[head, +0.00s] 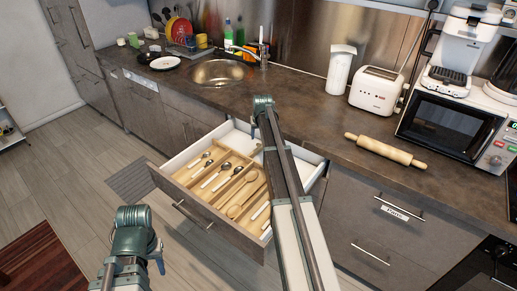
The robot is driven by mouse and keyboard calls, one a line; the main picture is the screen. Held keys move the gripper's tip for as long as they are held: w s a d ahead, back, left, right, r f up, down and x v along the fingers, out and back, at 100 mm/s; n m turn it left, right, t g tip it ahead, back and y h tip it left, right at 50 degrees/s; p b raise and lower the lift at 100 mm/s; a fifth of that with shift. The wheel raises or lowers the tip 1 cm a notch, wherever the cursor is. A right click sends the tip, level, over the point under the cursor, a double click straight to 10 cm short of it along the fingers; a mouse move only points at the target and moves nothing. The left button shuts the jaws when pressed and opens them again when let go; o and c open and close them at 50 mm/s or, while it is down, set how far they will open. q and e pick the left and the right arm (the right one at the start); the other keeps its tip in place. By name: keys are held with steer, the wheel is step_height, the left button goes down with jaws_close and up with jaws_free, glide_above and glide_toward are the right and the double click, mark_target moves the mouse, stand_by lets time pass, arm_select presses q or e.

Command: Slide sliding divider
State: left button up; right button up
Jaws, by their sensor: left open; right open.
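An open drawer (205,213) holds a wooden cutlery insert with dividers (222,185) and several utensils in its compartments. Which divider slides cannot be told. A bare white part of the drawer floor (235,142) shows at the back. In the head view my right gripper (265,124) is above the back of the drawer, near the counter edge, open and with nothing seen in it. My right arm crosses the drawer and hides part of its right side. My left gripper (137,244) is open and empty, in front and to the left of the drawer, apart from it.
The countertop (300,112) runs behind the drawer, with a sink (219,72), white toaster (375,88), rolling pin (385,150) and microwave (447,125). Closed drawers with handles (400,208) are at right. The floor at left (70,165) is clear.

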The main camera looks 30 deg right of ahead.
mark_target(258, 144)
steer(key=b+x, duration=0.5)
steer(key=x, duration=0.1)
steer(key=shift+w+f, duration=0.15)
steer(key=shift+f, duration=0.15)
steer(key=shift+r, duration=0.1)
jaws_close()
stand_by(1.0)
